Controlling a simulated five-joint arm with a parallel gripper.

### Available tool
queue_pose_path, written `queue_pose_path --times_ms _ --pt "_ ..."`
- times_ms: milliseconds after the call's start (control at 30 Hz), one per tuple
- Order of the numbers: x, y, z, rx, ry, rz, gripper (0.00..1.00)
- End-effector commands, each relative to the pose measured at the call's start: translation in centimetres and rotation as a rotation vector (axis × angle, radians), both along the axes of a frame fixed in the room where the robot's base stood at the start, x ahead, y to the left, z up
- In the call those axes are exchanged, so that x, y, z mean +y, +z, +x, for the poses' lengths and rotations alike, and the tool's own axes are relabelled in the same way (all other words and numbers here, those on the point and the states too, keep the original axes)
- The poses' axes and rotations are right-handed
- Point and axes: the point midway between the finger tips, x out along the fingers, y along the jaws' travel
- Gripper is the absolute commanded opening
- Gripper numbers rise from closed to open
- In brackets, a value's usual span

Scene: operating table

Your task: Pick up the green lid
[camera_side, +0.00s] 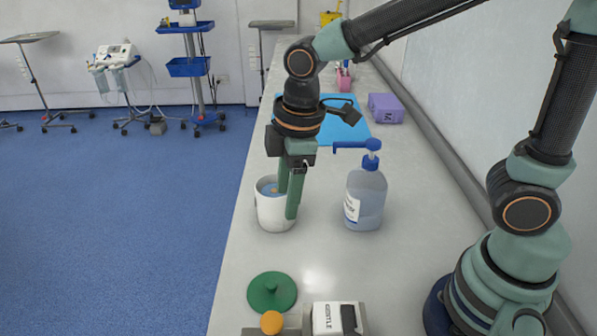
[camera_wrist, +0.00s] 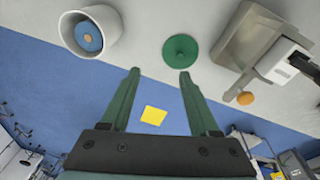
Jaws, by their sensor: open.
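The green lid (camera_side: 271,291) lies flat on the white counter near its left edge, knob up. In the wrist view the green lid (camera_wrist: 180,51) is beyond the fingertips and a little right of centre. My gripper (camera_side: 287,203) points down with green fingers, by the white cup (camera_side: 274,213), well behind the lid. In the wrist view my gripper (camera_wrist: 159,73) is open, with nothing between its fingers. The side view does not show clearly whether the fingers are in front of the cup or over it.
A pump bottle (camera_side: 366,195) stands right of the cup. A metal tray (camera_wrist: 240,40) with a white box (camera_side: 336,318) and an orange knob (camera_side: 271,322) is near the lid. A blue mat (camera_side: 352,128) and purple box (camera_side: 386,108) lie farther back.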

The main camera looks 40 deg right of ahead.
Motion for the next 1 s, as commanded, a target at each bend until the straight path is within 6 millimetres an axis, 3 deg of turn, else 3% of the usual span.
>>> queue_pose_path --times_ms 100,300,467,733,1000 --pt "3.1 -2.4 -0.4 0.060 0.199 -0.043 0.62" --pt "5.6 -4.6 -1.0 0.109 0.383 -0.076 0.62" --pt "5.9 -6.0 -1.2 0.119 0.414 -0.083 0.62" --pt "5.8 -10.4 -1.2 0.118 0.409 -0.082 0.62" --pt "5.8 -12.3 -1.1 0.115 0.408 -0.081 0.62"
